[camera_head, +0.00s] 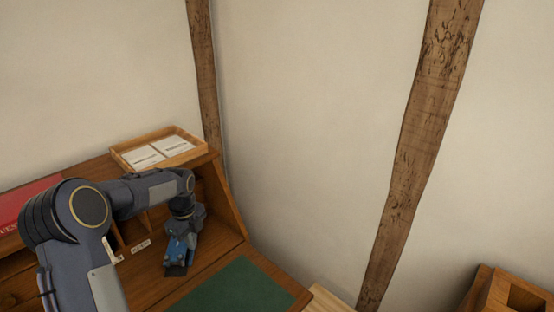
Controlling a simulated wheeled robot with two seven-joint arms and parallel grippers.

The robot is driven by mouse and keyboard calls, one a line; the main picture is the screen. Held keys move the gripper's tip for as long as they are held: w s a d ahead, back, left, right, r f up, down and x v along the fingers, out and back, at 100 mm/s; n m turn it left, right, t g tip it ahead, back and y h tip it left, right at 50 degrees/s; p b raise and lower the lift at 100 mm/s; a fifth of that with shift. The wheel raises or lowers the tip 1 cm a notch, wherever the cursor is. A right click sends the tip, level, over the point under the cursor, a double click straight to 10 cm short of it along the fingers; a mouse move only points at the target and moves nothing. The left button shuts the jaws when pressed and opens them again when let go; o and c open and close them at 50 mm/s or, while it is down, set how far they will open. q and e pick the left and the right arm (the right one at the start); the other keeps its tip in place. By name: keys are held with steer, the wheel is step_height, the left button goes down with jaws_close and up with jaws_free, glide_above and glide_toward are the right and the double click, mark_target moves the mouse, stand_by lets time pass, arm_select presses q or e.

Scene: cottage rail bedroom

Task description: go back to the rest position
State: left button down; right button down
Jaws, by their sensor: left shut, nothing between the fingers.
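My left gripper (177,268) is at the end of my left arm, which comes in from the lower left and reaches over a wooden desk (228,212). The gripper points down above the desk, left of the green writing surface (240,288). It is shut, with nothing held in it. I cannot tell how far its tips are from the wood. My right gripper is not in view.
A wooden tray (190,160) with white papers sits on the desk's top shelf, behind my arm. A red item (28,198) lies at the left. Labelled compartments are partly hidden by my arm. A wooden box (497,293) stands at the lower right. Timber posts (415,140) line the pale wall.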

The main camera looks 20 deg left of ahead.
arm_select(q)
steer(key=s+d+r+n+t+h, duration=0.1)
steer(key=s+d+r+n+t, duration=0.1)
steer(key=s+d+r+n, duration=0.5)
steer(key=s+d+r+n+t+h, duration=0.1)
steer(key=s+d+r+n+t, duration=0.1)
steer(key=s+d+r+n, duration=0.5)
steer(key=s+n, duration=0.1)
steer(key=s, duration=0.4)
steer(key=shift+s+d, duration=0.3)
steer(key=shift+d, duration=0.1)
steer(key=c, duration=2)
jaws_free()
steer(key=s+d+n, duration=0.1)
steer(key=s+n, duration=0.1)
steer(key=s+d+f+n+t+h, duration=0.1)
steer(key=s+d+n, duration=0.1)
steer(key=s, duration=0.1)
steer(key=s+d+f+n, duration=0.1)
steer(key=s+d+n, duration=0.1)
steer(key=shift+s+d+f+t+h, duration=0.1)
steer(key=shift+s+d+t+h, duration=0.05)
steer(key=shift+t+h, duration=0.25)
steer(key=shift+c, duration=0.2)
steer(key=shift+o, duration=1.1)
steer(key=shift+s+d+f+n, duration=0.1)
steer(key=shift+n, duration=0.2)
steer(key=o, duration=0.4)
